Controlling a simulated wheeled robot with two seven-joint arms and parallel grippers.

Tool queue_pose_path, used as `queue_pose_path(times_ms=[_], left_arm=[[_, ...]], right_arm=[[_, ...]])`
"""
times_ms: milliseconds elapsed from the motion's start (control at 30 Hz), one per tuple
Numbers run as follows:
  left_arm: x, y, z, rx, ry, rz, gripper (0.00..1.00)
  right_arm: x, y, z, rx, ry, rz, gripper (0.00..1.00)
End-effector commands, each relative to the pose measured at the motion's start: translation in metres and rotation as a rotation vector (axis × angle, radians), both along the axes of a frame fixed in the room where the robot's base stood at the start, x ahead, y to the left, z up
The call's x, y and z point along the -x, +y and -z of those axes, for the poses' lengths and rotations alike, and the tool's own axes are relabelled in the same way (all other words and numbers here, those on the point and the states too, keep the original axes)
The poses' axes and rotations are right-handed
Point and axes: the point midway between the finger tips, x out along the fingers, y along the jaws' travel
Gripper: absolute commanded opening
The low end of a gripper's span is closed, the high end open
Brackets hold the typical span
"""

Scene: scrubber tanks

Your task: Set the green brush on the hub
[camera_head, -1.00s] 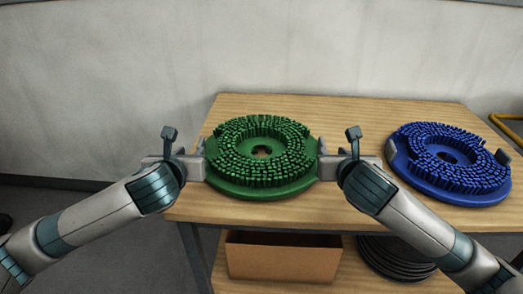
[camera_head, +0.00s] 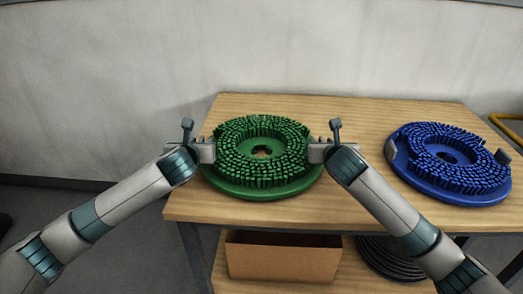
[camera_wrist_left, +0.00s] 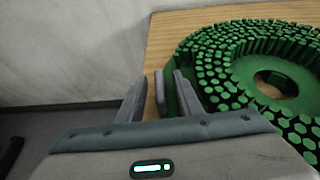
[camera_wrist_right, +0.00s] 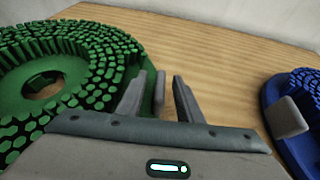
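The green brush (camera_head: 262,187) lies flat on the wooden table, bristles up, with a round hole in its middle. My left gripper (camera_head: 210,149) is at its left edge and my right gripper (camera_head: 316,149) at its right edge. In the left wrist view a grey tab (camera_wrist_left: 160,93) stands between the open fingers, with gaps beside it. In the right wrist view another grey tab (camera_wrist_right: 159,89) stands between the open fingers, nearer the left one. I cannot make out a hub in any view.
A blue brush (camera_head: 450,189) with grey side tabs lies on the table to the right. A cardboard box (camera_head: 283,261) and a dark coil (camera_head: 393,254) are on the shelf below. The table (camera_head: 350,112) is bare behind the brushes, and a wall (camera_head: 270,50) stands beyond.

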Motion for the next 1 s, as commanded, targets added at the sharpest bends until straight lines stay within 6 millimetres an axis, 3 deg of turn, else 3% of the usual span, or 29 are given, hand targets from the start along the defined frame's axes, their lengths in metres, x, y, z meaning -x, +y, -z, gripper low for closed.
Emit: queue_pose_path(times_ms=[267, 433, 1000], left_arm=[[-0.0008, 0.0001, 0.0001, 0.0, 0.0, 0.0, 0.33], [-0.0007, 0.0001, 0.0001, 0.0, 0.0, 0.0, 0.0], [-0.0006, 0.0001, 0.0001, 0.0, 0.0, 0.0, 0.0]], right_arm=[[-0.0009, -0.0001, 0.0003, 0.0, 0.0, 0.0, 0.33], [-0.0007, -0.0001, 0.0003, 0.0, 0.0, 0.0, 0.0], [-0.0006, -0.0001, 0.0005, 0.001, 0.0, 0.0, 0.0]])
